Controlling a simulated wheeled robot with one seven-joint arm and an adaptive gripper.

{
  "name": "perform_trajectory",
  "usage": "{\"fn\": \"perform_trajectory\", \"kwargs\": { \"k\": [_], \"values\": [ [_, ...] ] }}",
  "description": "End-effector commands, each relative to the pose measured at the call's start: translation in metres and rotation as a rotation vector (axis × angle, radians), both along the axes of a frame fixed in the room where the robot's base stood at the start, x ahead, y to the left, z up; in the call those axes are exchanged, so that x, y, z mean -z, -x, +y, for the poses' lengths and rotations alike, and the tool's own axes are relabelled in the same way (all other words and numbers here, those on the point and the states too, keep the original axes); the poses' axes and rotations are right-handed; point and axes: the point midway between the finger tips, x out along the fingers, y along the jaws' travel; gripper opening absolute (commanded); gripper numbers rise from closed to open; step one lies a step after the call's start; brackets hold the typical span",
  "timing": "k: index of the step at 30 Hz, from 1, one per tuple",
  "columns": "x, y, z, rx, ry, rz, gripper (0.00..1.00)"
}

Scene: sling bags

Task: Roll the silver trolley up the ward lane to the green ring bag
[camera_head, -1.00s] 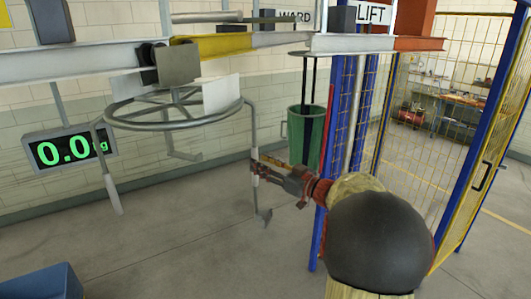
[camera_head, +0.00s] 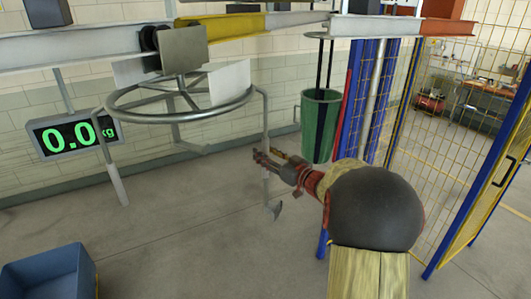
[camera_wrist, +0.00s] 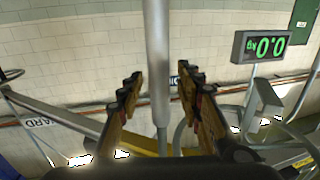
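The silver trolley (camera_head: 180,52) hangs from the overhead rail on dark wheels, with a grey ring frame (camera_head: 115,113) and bent legs below. Its right-hand upright bar (camera_head: 265,120) drops towards a hooked foot. My gripper (camera_head: 265,154) is at this bar, low in its length. In the wrist view the bar (camera_wrist: 158,70) stands between my two spread fingers (camera_wrist: 158,90), with gaps on both sides; I see no contact. The green ring bag (camera_head: 320,125) hangs from dark straps further right, beside the blue frame.
The rail has a yellow piece (camera_head: 225,22) right of the trolley. A display (camera_head: 72,136) reads 0.0 kg at left. A blue bin (camera_head: 48,275) stands front left. A blue and yellow mesh fence (camera_head: 435,150) stands at right. The middle floor is clear.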

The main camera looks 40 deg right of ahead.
Motion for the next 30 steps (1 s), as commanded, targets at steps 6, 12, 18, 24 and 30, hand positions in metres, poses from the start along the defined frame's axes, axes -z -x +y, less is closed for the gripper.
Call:
{"fn": "perform_trajectory", "kwargs": {
  "k": [6, 12, 18, 24, 30],
  "values": [
    [0.0009, -0.0037, 0.0002, -0.001, -0.001, 0.001, 0.36],
    [0.0009, -0.0034, 0.0001, -0.001, -0.001, 0.001, 0.3],
    [0.0008, -0.0033, 0.0001, 0.0, -0.001, 0.001, 0.19],
    [0.0008, -0.0032, 0.0001, 0.0, -0.001, 0.0, 0.07],
    [0.0008, -0.0032, 0.0, 0.0, -0.001, 0.0, 0.0]
  ]
}}
